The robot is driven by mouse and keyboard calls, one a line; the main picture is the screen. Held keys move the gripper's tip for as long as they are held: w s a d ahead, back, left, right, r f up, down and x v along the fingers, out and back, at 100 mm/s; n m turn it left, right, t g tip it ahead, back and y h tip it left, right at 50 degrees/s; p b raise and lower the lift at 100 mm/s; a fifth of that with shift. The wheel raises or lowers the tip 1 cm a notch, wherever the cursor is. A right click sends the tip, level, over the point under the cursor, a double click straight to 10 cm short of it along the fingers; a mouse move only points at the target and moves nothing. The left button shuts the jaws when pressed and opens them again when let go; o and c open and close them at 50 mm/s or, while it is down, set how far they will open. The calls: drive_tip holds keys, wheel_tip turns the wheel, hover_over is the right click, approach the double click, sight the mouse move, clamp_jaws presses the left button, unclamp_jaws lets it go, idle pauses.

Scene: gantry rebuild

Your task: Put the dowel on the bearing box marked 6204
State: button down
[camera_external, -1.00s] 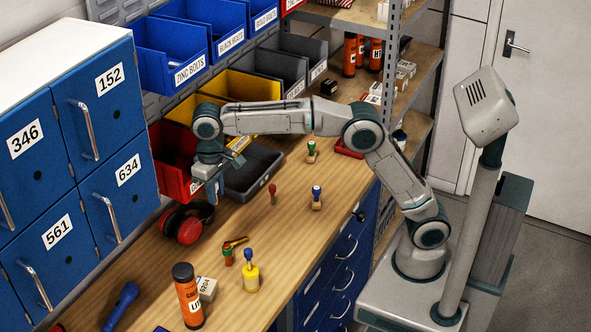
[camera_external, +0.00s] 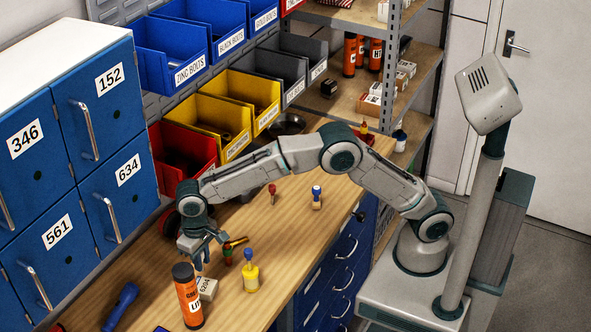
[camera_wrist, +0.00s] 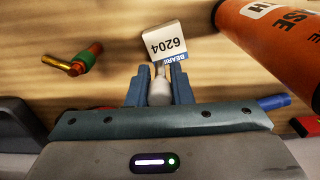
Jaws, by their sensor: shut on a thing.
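The bearing box marked 6204 (camera_external: 207,288) is a small white box with a blue band, standing on the bench beside the orange cartridge. In the wrist view the box (camera_wrist: 165,42) is just beyond my fingertips, with its label upside down. My gripper (camera_external: 203,260) is low over the bench, just behind the box in the outside view. In the wrist view my blue fingers (camera_wrist: 158,82) are shut on a pale grey, rounded piece, the dowel (camera_wrist: 159,92). Its narrow far end points at the box's near edge. I cannot tell if they touch. In the outside view the dowel is hidden.
The orange cartridge (camera_external: 188,297) stands close left of the box; it looms right in the wrist view (camera_wrist: 270,40). A blue torch (camera_external: 121,303) lies left. The right bench edge is clear.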

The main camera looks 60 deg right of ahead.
drive_tip(key=shift+a+f, duration=0.45)
drive_tip(key=shift+a, duration=0.05)
drive_tip(key=shift+f+p, duration=0.6)
drive_tip(key=shift+f, duration=1.25)
drive_tip(key=shift+f, duration=0.1)
drive_tip(key=shift+f, duration=0.15)
drive_tip(key=c, duration=1.3)
unclamp_jaws()
drive_tip(key=shift+r, duration=0.2)
